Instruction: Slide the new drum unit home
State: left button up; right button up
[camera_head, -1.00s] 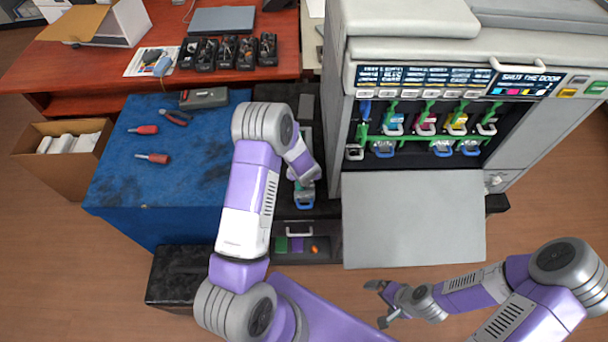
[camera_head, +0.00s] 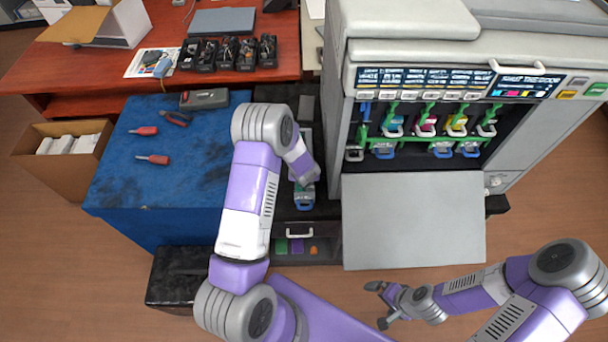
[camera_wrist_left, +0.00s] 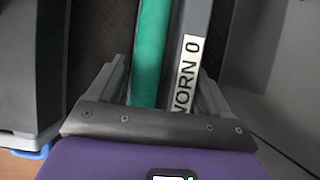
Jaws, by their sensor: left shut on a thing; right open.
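My left gripper (camera_wrist_left: 160,85) is shut on a long drum unit with a teal roller (camera_wrist_left: 151,50) and a grey rail. The rail has a white label reading "WORN 0", cut off. In the head view, the unit's blue-handled end (camera_head: 304,205) shows below my left wrist, over the dark cart left of the printer. My right gripper (camera_head: 378,304) is open and empty, low in front of the printer. The printer (camera_head: 400,50) stands open with coloured cartridges above and blue drum handles (camera_head: 442,151) below. A dark gap (camera_head: 412,152) shows between two blue handles.
The lowered grey door (camera_head: 413,220) juts out in front of the printer. A blue-covered table (camera_head: 150,190) holds screwdrivers, pliers and a grey case. A red desk (camera_head: 100,80) behind carries several black units (camera_head: 228,53). A cardboard box (camera_head: 60,150) stands left.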

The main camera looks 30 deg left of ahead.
pick_arm(q)
jog(key=shift+r+p, duration=2.15)
jog(key=shift+r, duration=1.4)
jog(key=shift+w, duration=0.1)
